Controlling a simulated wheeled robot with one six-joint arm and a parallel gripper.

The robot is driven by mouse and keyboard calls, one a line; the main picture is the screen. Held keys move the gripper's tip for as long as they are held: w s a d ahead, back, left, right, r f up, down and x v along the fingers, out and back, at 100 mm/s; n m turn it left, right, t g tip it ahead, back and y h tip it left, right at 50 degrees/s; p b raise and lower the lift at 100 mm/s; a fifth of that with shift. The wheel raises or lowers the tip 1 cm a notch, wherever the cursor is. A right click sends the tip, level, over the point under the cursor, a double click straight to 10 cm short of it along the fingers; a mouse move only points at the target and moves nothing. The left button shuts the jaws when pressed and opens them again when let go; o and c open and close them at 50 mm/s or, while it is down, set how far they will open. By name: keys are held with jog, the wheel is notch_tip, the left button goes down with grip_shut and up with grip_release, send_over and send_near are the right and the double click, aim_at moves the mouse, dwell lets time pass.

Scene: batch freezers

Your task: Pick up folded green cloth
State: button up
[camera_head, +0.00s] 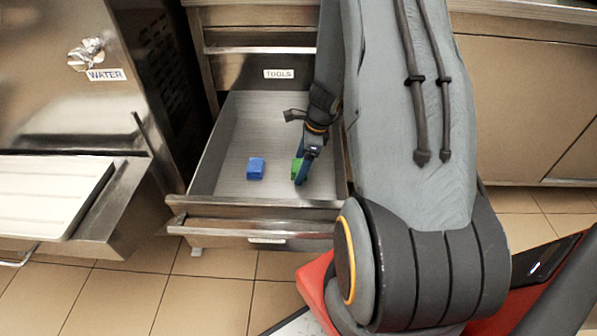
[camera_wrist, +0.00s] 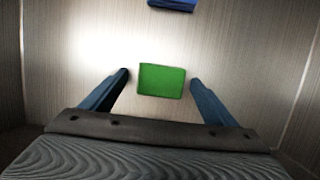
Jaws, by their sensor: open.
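The folded green cloth (camera_wrist: 161,81) lies flat on the drawer floor in the wrist view, between and slightly ahead of my open fingers. In the head view the green cloth (camera_head: 296,166) is partly hidden behind my gripper (camera_head: 302,178). My gripper (camera_wrist: 160,80) is open, with one blue finger on each side of the cloth and a gap on both sides. I cannot tell how high the fingertips are above the drawer floor.
A blue folded cloth (camera_head: 256,168) lies to the left in the same open metal drawer (camera_head: 225,140); it also shows at the top of the wrist view (camera_wrist: 172,4). The drawer's walls and front panel surround the space. A counter with a white ridged board (camera_head: 45,190) stands left.

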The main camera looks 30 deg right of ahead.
jog(key=shift+r, duration=0.1)
jog(key=c, duration=1.1)
notch_tip(320, 180, up, 10)
jog(key=p, duration=0.3)
jog(key=shift+o, duration=0.8)
jog(key=shift+r+p, duration=0.1)
jog(key=shift+p, duration=0.2)
jog(key=shift+c, duration=0.4)
